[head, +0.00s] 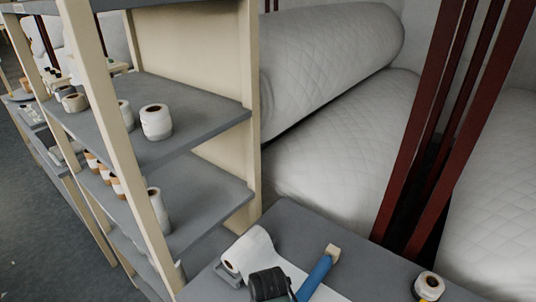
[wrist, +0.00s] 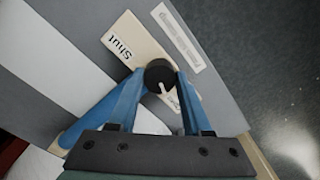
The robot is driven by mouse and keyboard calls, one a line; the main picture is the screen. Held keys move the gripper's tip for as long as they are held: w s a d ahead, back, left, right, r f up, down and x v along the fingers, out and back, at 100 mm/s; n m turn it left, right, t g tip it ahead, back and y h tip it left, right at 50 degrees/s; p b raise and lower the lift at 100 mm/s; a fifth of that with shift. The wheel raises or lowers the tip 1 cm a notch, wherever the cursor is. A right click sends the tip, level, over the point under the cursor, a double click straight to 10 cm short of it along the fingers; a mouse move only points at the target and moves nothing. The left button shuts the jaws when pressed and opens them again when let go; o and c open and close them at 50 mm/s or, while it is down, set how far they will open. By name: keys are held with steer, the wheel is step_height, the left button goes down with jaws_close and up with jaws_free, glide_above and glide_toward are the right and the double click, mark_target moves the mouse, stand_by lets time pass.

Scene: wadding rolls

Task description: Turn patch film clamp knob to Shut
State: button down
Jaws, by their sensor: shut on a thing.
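The round black knob (wrist: 158,70) sits on a beige plate (wrist: 140,46) in the wrist view. "Shut" is printed on the plate at the upper left of the knob. A second printed word on the lower right side is partly hidden by a finger. The knob's white pointer mark (wrist: 163,87) faces down and slightly right, away from "Shut". My gripper (wrist: 160,78) has its two blue fingers closed on opposite sides of the knob. In the head view the knob is not visible. A blue bar with a beige end (head: 316,276) lies across the white film (head: 290,272).
The film roll (head: 233,262) rests on the grey table (head: 290,222). A small white roll (head: 428,287) stands at the table's right. Shelves with several rolls (head: 156,122) rise at left. Dark red posts (head: 425,125) and large quilted wadding rolls (head: 330,60) stand behind.

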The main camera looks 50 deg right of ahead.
steer(key=shift+r+m+p, duration=0.15)
steer(key=shift+m+p, duration=0.5)
steer(key=shift+m, duration=0.35)
steer(key=m+p, duration=0.1)
steer(key=m, duration=0.3)
steer(key=shift+m+p, duration=0.3)
steer(key=shift+p, duration=0.1)
steer(key=m+p, duration=0.1)
steer(key=m, duration=0.2)
steer(key=shift+m, duration=0.3)
steer(key=m, duration=0.3)
steer(key=shift+m+p, duration=0.3)
steer(key=shift+p, duration=0.05)
steer(key=m+p, duration=0.1)
steer(key=m, duration=1.3)
steer(key=shift+p, duration=0.4)
steer(key=shift+c, duration=1.7)
jaws_free()
